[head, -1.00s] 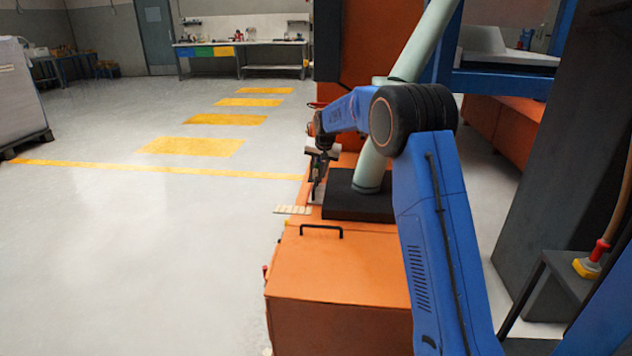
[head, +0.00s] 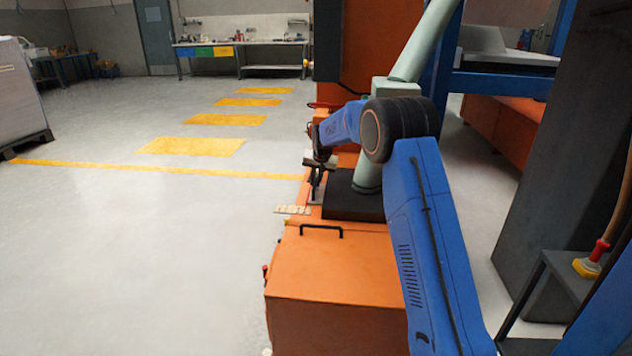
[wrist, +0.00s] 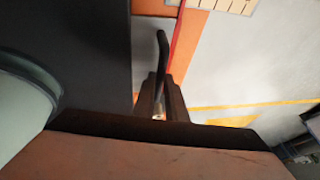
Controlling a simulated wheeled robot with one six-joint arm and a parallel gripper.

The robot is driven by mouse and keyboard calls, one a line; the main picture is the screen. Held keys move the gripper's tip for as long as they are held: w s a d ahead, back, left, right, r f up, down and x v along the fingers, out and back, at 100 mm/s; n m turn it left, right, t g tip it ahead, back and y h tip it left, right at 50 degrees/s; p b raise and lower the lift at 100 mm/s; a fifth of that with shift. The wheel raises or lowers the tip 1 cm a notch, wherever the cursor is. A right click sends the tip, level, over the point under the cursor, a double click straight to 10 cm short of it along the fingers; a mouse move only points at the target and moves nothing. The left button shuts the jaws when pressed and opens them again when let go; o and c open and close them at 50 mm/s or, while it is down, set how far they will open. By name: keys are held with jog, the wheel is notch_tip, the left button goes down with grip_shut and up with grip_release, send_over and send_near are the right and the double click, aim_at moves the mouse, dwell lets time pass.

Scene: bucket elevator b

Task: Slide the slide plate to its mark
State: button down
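The slide plate looks to be the dark slab (head: 350,205) under the pale green pipe on the orange housing. It also fills the upper left of the wrist view (wrist: 75,75). A black bar (wrist: 163,50), like a handle, stands beside its edge. My gripper (wrist: 162,85) has its two dark fingers close on either side of this bar. I cannot tell whether they press on it. In the head view my gripper (head: 316,168) is small, by the slab's left end. A cream strip with tick lines (wrist: 212,4) lies beyond; it also shows in the head view (head: 292,210).
A red edge (wrist: 178,38) runs beside the bar. An orange box with a black handle (head: 321,229) stands nearer. The pale green pipe (head: 405,65) rises from the slab. Open grey floor with yellow markings (head: 190,146) lies to the left.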

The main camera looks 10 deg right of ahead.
jog(key=shift+w+a, duration=0.2)
jog(key=shift+a, duration=0.4)
jog(key=shift+w+a, duration=0.2)
jog(key=shift+a, duration=0.4)
jog(key=c, duration=1.8)
grip_release()
jog(key=v, duration=1.7)
jog(key=shift+r, duration=0.2)
